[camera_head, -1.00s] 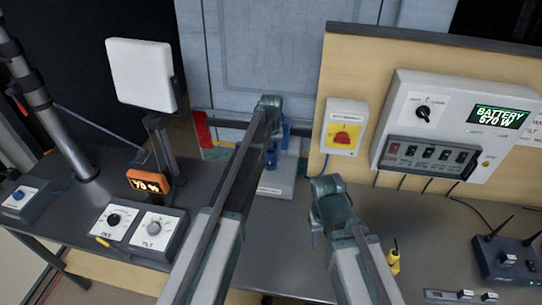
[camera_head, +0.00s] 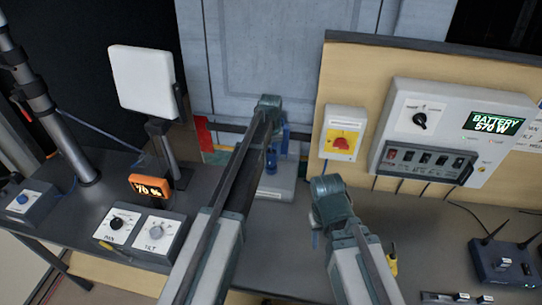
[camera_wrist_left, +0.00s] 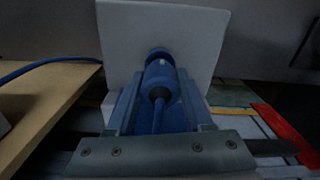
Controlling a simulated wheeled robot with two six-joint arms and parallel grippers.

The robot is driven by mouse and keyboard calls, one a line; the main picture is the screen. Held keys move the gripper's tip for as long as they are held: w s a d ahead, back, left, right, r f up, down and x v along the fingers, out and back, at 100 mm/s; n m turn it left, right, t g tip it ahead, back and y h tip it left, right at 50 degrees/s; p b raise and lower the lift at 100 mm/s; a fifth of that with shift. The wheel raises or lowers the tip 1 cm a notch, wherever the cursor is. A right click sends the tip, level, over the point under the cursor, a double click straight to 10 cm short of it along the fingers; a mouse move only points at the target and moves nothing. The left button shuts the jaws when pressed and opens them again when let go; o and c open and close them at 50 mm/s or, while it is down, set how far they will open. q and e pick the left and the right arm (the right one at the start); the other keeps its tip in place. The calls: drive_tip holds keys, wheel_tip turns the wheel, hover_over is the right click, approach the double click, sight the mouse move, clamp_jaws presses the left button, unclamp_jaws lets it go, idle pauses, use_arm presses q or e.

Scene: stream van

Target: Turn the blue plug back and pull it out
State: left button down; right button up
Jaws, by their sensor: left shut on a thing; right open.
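The blue plug (camera_wrist_left: 160,78) is in the middle of the left wrist view, with its blue cable running toward the camera. Its far end meets a blue collar on a pale upright plate (camera_wrist_left: 205,35); I cannot tell how deep it sits. My left gripper (camera_wrist_left: 158,105) is shut on the plug, with a finger on either side. In the head view, the blue plug (camera_head: 271,160) shows beside my left arm, above a white base (camera_head: 277,186). My left gripper (camera_head: 279,142) is partly hidden there. My right gripper (camera_head: 316,238) is open over the bench, its fingers mostly hidden.
A yellow box with a red switch (camera_head: 342,141) and a battery panel (camera_head: 447,135) are on the board at right. Pan and tilt knob boxes (camera_head: 135,231) and an orange display (camera_head: 149,187) stand at left. A router (camera_head: 505,262) is at far right.

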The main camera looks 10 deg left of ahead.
sight(270, 149)
use_arm(q)
drive_tip(key=shift+r, duration=0.3)
drive_tip(key=shift+r+p, duration=1.45)
drive_tip(key=shift+p, duration=0.25)
drive_tip(key=shift+a, duration=0.1)
